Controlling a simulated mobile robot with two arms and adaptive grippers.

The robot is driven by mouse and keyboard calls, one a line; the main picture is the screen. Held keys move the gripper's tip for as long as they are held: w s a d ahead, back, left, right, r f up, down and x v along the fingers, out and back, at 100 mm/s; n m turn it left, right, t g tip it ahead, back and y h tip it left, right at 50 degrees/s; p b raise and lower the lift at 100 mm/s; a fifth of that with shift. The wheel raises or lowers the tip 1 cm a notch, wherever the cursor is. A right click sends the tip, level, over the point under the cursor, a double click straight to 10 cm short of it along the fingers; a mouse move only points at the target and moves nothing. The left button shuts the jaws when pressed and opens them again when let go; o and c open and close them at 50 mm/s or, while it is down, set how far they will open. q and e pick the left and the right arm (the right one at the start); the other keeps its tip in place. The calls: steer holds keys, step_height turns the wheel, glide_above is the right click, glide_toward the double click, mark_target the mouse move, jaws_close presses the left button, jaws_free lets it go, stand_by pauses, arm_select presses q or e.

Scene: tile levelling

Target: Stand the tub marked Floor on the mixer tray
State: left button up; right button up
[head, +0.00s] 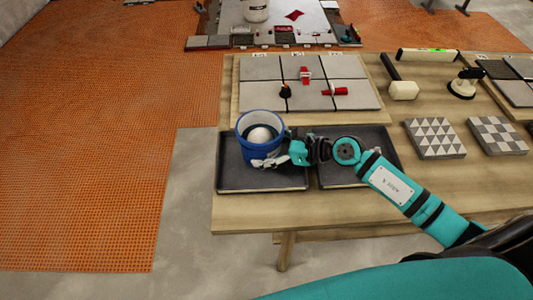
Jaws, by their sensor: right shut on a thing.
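A blue tub (247,146) with a rounded white shape inside is at the back of the left dark tray (262,182). I cannot read any marking on it, nor tell whether its base touches the tray or hangs just above. The tub looks upright. My right gripper (276,160) comes in from the right and is shut on the tub's near right side. A second dark tray (345,176) lies to the right, partly under my right arm. I cannot read which tray is the mixer tray. My left gripper is not in view.
A board of grey tiles (262,96) with red and black-orange pieces lies behind the trays. A white-headed mallet (403,90), a suction lifter (465,84), a level (428,55) and patterned tiles (434,139) are to the right. A white tub (256,12) stands far back on tiles.

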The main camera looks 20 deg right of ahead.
step_height(320, 180, down, 3)
steer(key=shift+r, duration=0.2)
steer(key=shift+w+f, duration=0.1)
steer(key=shift+f, duration=0.15)
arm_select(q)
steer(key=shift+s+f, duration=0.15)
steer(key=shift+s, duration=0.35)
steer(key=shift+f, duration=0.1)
arm_select(e)
steer(key=shift+f, duration=0.1)
